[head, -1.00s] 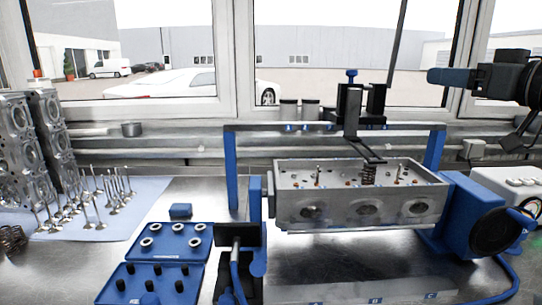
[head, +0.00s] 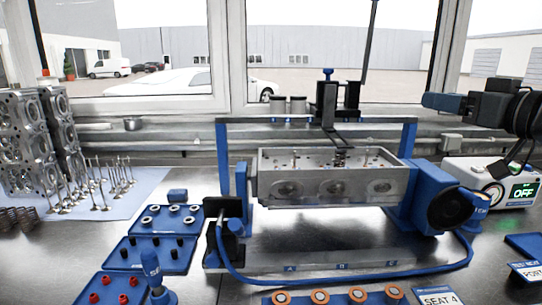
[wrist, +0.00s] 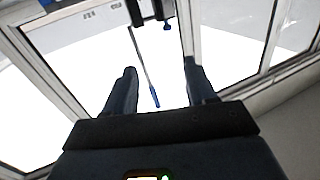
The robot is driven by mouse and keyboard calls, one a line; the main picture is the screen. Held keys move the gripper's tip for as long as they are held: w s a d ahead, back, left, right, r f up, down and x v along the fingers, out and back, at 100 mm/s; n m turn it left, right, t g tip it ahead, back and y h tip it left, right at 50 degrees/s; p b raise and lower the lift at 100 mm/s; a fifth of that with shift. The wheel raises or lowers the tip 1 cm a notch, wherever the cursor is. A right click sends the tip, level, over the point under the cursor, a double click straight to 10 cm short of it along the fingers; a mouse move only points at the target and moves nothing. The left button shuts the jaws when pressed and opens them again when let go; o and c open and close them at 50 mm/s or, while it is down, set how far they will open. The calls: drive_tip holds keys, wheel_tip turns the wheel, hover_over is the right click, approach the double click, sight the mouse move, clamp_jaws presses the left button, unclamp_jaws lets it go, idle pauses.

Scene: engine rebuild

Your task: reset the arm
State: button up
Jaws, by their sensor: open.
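My arm (head: 490,108) reaches in from the right edge of the head view, level with the lower window. My gripper (head: 432,101) points left there, seen from the side, above and apart from the cylinder head fixture. In the wrist view my gripper (wrist: 160,85) has its two fingers spread wide with nothing between them. The grey cylinder head (head: 335,180) sits in the blue fixture (head: 430,195), with a spring under the black compressor (head: 327,105).
Blue trays of small parts (head: 160,255) lie at front left. Valves (head: 105,190) stand on a pale mat behind them. A blue cable (head: 350,278) loops across the bench. Copper-coloured rings (head: 320,296) lie at the front edge.

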drive_tip(key=s+a+f+m+h, duration=0.1)
drive_tip(key=s+f+m+h, duration=0.15)
drive_tip(key=f, duration=0.55)
drive_tip(key=s+a+f+m+h, duration=0.1)
drive_tip(key=s+f, duration=0.3)
drive_tip(key=f, duration=0.5)
drive_tip(key=s+a+f+m+h, duration=0.1)
drive_tip(key=s+f, duration=0.2)
drive_tip(key=f, duration=0.5)
drive_tip(key=s+a+f+m+g+h, duration=0.1)
drive_tip(key=s+f, duration=0.5)
drive_tip(key=s, duration=0.2)
drive_tip(key=s+a+f+h, duration=0.1)
drive_tip(key=s+a+f, duration=0.1)
drive_tip(key=s+f, duration=0.45)
drive_tip(key=s+a+r+n, duration=0.1)
drive_tip(key=s+a+r, duration=0.1)
drive_tip(key=s, duration=1.1)
drive_tip(key=s+a+r, duration=0.2)
drive_tip(key=s, duration=1.2)
drive_tip(key=shift+r+n+g, duration=0.35)
drive_tip(key=shift+g, duration=0.05)
